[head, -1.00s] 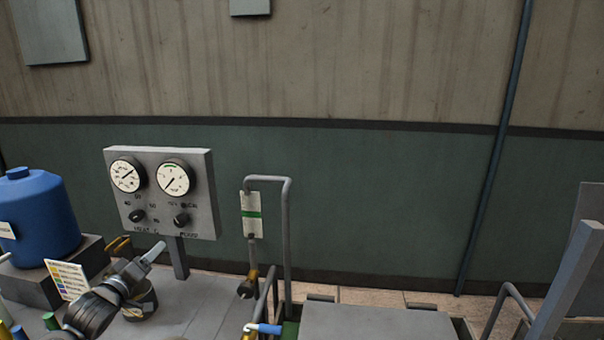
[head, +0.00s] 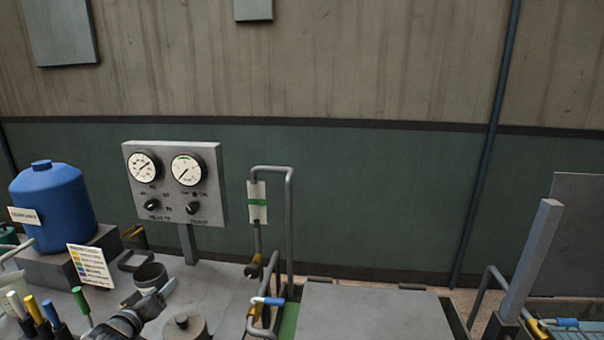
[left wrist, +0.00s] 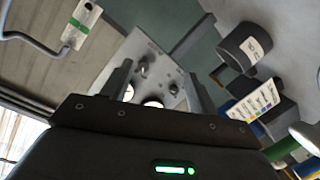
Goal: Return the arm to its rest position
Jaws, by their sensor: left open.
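My left gripper (head: 160,296) is low in the head view, over the grey bench top (head: 225,285). Its wrist comes up from the bottom edge. It lies between an open dark pot (head: 151,275) behind it and a round lidded grey pot (head: 184,329) at its right. In the left wrist view its two fingers (left wrist: 160,92) stand apart with nothing held between them. The gauge panel (left wrist: 150,68) shows tilted beyond the fingers there. My right gripper is not in view.
The gauge panel (head: 175,185) stands behind the gripper. A blue tank (head: 52,207), a colour-coded card (head: 90,266) and several coloured-handled tools (head: 40,310) are at the left. A bent pipe (head: 289,225) with a blue-handled valve (head: 267,301) stands right of the gripper.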

